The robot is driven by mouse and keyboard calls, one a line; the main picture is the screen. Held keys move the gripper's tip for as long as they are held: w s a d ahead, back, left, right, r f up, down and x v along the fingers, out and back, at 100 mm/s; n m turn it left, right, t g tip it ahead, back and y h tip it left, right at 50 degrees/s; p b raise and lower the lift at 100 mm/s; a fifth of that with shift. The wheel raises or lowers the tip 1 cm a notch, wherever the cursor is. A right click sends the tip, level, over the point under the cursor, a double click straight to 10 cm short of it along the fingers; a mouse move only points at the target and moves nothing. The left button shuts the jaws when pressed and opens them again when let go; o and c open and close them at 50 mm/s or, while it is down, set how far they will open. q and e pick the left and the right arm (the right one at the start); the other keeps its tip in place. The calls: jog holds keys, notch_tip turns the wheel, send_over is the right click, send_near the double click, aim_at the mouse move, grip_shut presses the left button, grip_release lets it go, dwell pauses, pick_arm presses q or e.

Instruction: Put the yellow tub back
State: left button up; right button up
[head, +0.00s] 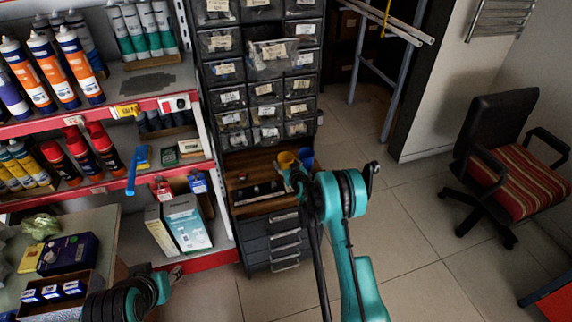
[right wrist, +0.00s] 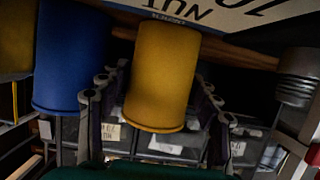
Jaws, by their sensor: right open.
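The yellow tub (head: 286,159) stands on the wooden shelf in the drawer cabinet, beside a blue tub (head: 305,157). My right gripper (head: 297,174) is at this tub in the head view, partly hiding it. In the right wrist view the yellow tub (right wrist: 163,75) is between the two spread fingers of the right gripper (right wrist: 156,88). A gap shows on its right side; the left finger is close to it, and contact is unclear. The blue tub (right wrist: 70,58) is just left of that finger.
The drawer cabinet (head: 226,97) has labelled bins above the wooden shelf (head: 245,163). Another yellowish thing (right wrist: 16,40) is cut off at the wrist view's left edge. Shelves with cartridges (head: 78,62) stand left, and a chair (head: 520,170) right. The tiled floor (head: 415,230) between is clear.

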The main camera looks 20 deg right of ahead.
jog(key=p+v, duration=0.1)
jog(key=v, duration=0.2)
jog(key=p+v, duration=0.1)
jog(key=v, duration=0.2)
jog(key=p+v, duration=0.1)
jog(key=v, duration=0.3)
jog(key=shift+r+p, duration=0.3)
jog(key=shift+p, duration=0.05)
jog(key=shift+s+f+b, duration=0.2)
jog(key=shift+s+b, duration=0.15)
jog(key=shift+b, duration=0.55)
jog(key=shift+s+r+b, duration=0.2)
jog(key=shift+s+b, duration=0.3)
jog(key=shift+s+r, duration=0.1)
jog(key=shift+r, duration=0.15)
jog(key=s+a+r+g, duration=0.2)
jog(key=s+a+r, duration=0.1)
jog(key=s+r, duration=0.4)
jog(key=s+a+r+g, duration=0.1)
jog(key=s+a+r, duration=0.3)
jog(key=r, duration=0.5)
jog(key=s+r+g, duration=0.1)
jog(key=s+g, duration=0.3)
jog(key=s, duration=2.1)
jog(key=shift+s+d+r, duration=0.25)
jog(key=shift+s+r, duration=0.05)
jog(key=shift+s, duration=0.1)
